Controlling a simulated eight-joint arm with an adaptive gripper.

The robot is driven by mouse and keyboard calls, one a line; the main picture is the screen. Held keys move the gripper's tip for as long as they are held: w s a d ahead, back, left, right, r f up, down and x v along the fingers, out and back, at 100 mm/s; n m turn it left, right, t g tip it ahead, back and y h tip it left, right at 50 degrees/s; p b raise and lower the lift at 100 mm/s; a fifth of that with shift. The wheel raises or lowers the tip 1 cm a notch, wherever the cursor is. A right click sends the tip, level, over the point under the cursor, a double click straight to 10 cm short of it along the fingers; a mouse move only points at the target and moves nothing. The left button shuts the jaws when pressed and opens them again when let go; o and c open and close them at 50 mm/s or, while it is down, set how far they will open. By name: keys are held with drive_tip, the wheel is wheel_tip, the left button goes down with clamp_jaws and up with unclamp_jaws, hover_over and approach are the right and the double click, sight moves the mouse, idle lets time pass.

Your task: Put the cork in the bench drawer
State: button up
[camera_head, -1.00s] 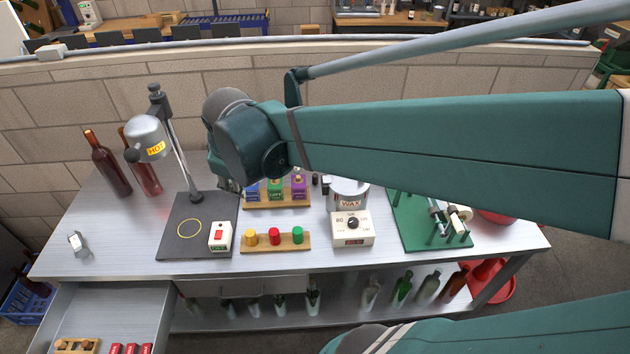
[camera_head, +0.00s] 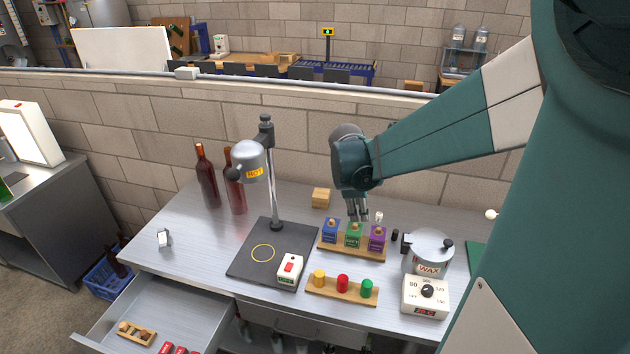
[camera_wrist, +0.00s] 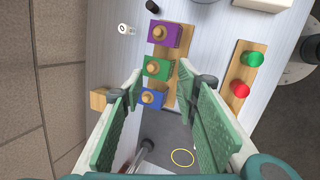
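Three blocks, blue (camera_head: 331,234), green (camera_head: 354,238) and purple (camera_head: 377,240), sit in a row on a wooden stand (camera_head: 350,252). Each bears a tan cork-like knob, clear in the wrist view on purple (camera_wrist: 159,33), green (camera_wrist: 152,69) and blue (camera_wrist: 147,97). I cannot tell which, if any, is the task's cork. The bench drawer (camera_head: 205,307) is pulled open at the front left, with a wooden rack (camera_head: 137,333) and red items inside. My gripper (camera_head: 357,214) is above the blocks, its fingers (camera_wrist: 169,82) open and empty.
A lamp (camera_head: 250,160) marked HOT stands over a dark mat (camera_head: 245,262), with two bottles (camera_head: 207,180) behind. A tan box (camera_head: 321,197), a wax pot (camera_head: 428,255) and a rack of coloured pegs (camera_head: 342,291) are near. The left bench top is mostly clear.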

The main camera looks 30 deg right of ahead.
sight(395, 231)
drive_tip(key=d+f+n+g, duration=0.2)
drive_tip(key=d+f+n, duration=0.2)
drive_tip(key=d+f, duration=0.7)
drive_tip(key=shift+s+d+g+h+b, duration=0.15)
drive_tip(key=shift+d+g+h+b, duration=0.2)
drive_tip(key=shift+d, duration=1.5)
drive_tip(key=shift+f, duration=0.1)
drive_tip(key=shift+x, duration=1.3)
drive_tip(key=shift+b+x, duration=0.35)
drive_tip(key=shift+x, duration=2.25)
drive_tip(key=c, duration=0.7)
